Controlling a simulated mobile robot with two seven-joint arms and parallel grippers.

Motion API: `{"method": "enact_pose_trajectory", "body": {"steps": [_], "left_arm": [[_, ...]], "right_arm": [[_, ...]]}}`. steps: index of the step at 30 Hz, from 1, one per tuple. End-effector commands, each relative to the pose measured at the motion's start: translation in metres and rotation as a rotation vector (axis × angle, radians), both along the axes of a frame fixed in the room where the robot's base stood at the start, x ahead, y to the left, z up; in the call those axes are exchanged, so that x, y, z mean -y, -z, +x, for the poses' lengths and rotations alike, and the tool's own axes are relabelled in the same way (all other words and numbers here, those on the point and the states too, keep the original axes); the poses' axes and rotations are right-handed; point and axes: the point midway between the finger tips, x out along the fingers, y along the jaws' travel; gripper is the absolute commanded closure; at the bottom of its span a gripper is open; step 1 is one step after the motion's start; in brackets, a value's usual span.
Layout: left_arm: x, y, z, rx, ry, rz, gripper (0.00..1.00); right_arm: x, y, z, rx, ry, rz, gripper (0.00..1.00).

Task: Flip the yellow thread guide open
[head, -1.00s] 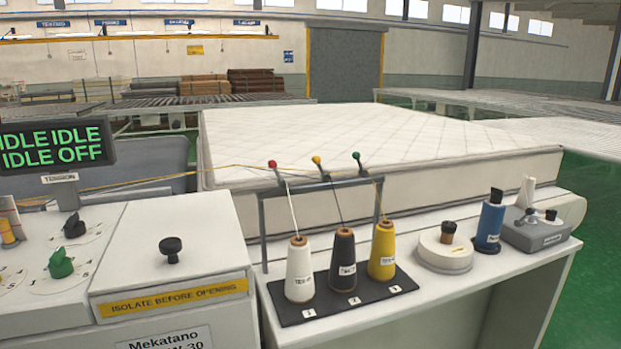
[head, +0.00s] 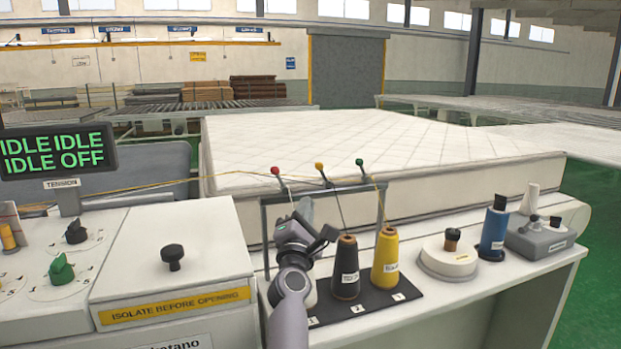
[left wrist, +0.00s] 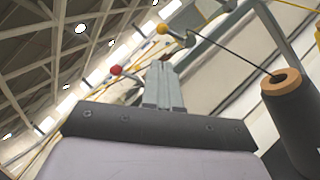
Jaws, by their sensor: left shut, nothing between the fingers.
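The yellow thread guide (head: 320,168) is a small lever with a yellow ball tip on the grey rail (head: 348,187), between the red-tipped guide (head: 275,171) and the green-tipped guide (head: 359,163). In the left wrist view the yellow ball (left wrist: 162,29) shows just beyond my fingertips, with the red ball (left wrist: 116,70) to their left. My left gripper (head: 305,210) is shut and empty, just below the rail between the red and yellow guides; I see no clear contact. It hides the white cone. My right gripper is out of view.
A black cone (head: 345,268) and a yellow cone (head: 386,258) stand on a dark mat, with threads rising to the guides. A white machine cabinet (head: 160,255) is at the left. The mattress (head: 350,145) lies behind the rail.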

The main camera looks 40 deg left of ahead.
Motion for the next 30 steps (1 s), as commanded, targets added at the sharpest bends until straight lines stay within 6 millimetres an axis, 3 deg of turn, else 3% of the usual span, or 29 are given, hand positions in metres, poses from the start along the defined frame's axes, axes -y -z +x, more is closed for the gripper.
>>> {"method": "enact_pose_trajectory", "body": {"steps": [13, 30], "left_arm": [[-0.005, -0.003, 0.007, -0.002, 0.0, 0.005, 1.0], [-0.047, -0.03, 0.068, -0.003, -0.001, 0.005, 1.0]], "right_arm": [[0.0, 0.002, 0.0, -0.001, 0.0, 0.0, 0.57], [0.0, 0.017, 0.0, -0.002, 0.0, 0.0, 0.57]]}}
